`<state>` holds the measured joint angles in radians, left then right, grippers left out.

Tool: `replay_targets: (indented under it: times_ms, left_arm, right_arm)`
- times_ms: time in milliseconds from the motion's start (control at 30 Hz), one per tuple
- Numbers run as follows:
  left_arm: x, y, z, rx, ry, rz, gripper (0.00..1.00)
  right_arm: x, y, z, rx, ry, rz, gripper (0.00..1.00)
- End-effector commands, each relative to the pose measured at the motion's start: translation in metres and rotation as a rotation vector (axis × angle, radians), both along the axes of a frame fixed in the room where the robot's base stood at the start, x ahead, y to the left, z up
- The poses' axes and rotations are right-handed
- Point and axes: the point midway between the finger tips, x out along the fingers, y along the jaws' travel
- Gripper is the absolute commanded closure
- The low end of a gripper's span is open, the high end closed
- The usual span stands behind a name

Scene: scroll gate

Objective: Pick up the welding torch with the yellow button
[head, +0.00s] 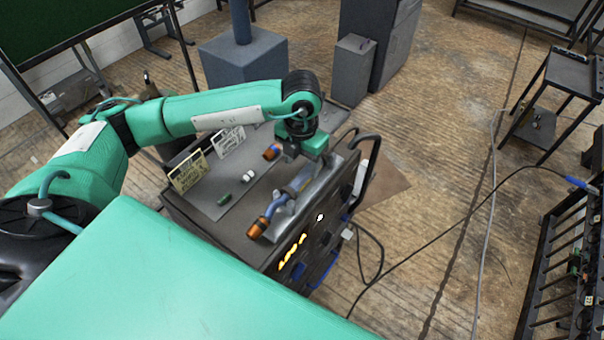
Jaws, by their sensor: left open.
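A welding torch (276,206) with a blue handle and an orange end lies at the right side of the bench top, beside a grey metal piece. A second orange and blue piece (271,152), probably another torch, shows just left of my left gripper and is partly hidden by it. I cannot make out a yellow button on either. My left gripper (300,160) is open and points down over the far right part of the bench, above the grey metal piece. Whether it touches anything is unclear. My right gripper is out of view.
The bench (225,208) is a dark cabinet with a handle, cables and lit yellow displays on its right side. A green cylinder (224,200), a white cylinder (248,175) and two standing cards (188,173) are on its top. Open floor lies to the right.

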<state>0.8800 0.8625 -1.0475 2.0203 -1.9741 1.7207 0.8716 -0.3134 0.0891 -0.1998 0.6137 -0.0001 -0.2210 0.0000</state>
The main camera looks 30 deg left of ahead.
Motion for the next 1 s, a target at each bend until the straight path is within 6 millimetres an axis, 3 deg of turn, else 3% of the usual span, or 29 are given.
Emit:
replay_targets:
  times_ms: [300, 600, 867, 1000]
  left_arm:
    - [-0.002, -0.001, -0.019, 0.001, 0.005, 0.001, 0.44]
    - [-0.001, -0.003, -0.053, -0.001, 0.002, 0.000, 0.44]
    - [-0.001, -0.003, -0.057, -0.001, 0.000, -0.001, 0.44]
    - [-0.001, -0.003, -0.057, -0.001, 0.000, -0.001, 0.69]
  right_arm:
    - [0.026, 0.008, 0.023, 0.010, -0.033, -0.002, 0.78]
    - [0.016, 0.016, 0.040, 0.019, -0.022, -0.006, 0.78]
    - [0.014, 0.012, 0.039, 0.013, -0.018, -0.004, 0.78]
    - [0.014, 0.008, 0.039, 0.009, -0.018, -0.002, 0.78]
